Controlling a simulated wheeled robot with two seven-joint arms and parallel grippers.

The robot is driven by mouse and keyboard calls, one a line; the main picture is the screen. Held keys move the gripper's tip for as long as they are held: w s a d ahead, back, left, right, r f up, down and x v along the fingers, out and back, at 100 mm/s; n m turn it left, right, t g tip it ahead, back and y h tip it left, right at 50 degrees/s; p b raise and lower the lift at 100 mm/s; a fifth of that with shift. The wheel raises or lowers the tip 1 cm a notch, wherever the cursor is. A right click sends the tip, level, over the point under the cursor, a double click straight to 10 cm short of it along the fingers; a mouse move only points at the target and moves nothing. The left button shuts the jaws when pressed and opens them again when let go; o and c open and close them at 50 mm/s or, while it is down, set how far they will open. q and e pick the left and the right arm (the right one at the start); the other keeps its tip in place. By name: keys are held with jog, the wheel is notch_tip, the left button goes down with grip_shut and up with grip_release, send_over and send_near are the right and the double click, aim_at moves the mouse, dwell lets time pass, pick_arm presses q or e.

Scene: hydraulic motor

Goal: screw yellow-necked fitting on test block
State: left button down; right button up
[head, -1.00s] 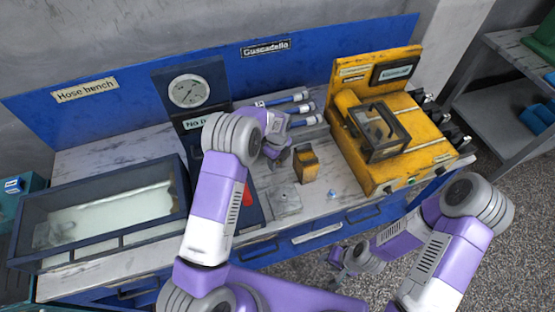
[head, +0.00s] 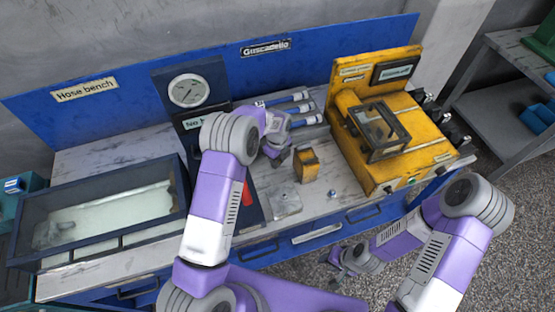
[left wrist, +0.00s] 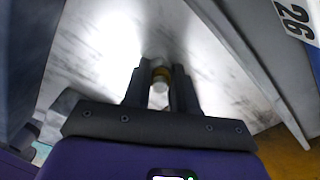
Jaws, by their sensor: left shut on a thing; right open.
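My left gripper (head: 280,161) is over the bench, just left of a small yellow-and-black block (head: 307,165). In the left wrist view its fingers (left wrist: 160,88) are shut on a small fitting (left wrist: 161,78) with a yellow band and a pale end. In the head view the gripper hides this fitting. The yellow-and-black block stands upright on the marble top, apart from the gripper; I cannot tell for sure whether it is the test block. My right gripper (head: 342,262) is open and empty, low in front of the bench.
A flat grey plate (head: 286,206) and a small fitting (head: 332,194) are near the front edge. A large yellow machine (head: 420,135) stands right, a glass-walled tank (head: 110,243) left, a gauge panel (head: 190,90) behind. Several blue-ended hoses (head: 300,108) lie at the back.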

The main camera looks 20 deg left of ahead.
pick_arm(q)
jog(key=shift+r+p, duration=1.8)
jog(key=shift+r, duration=1.2)
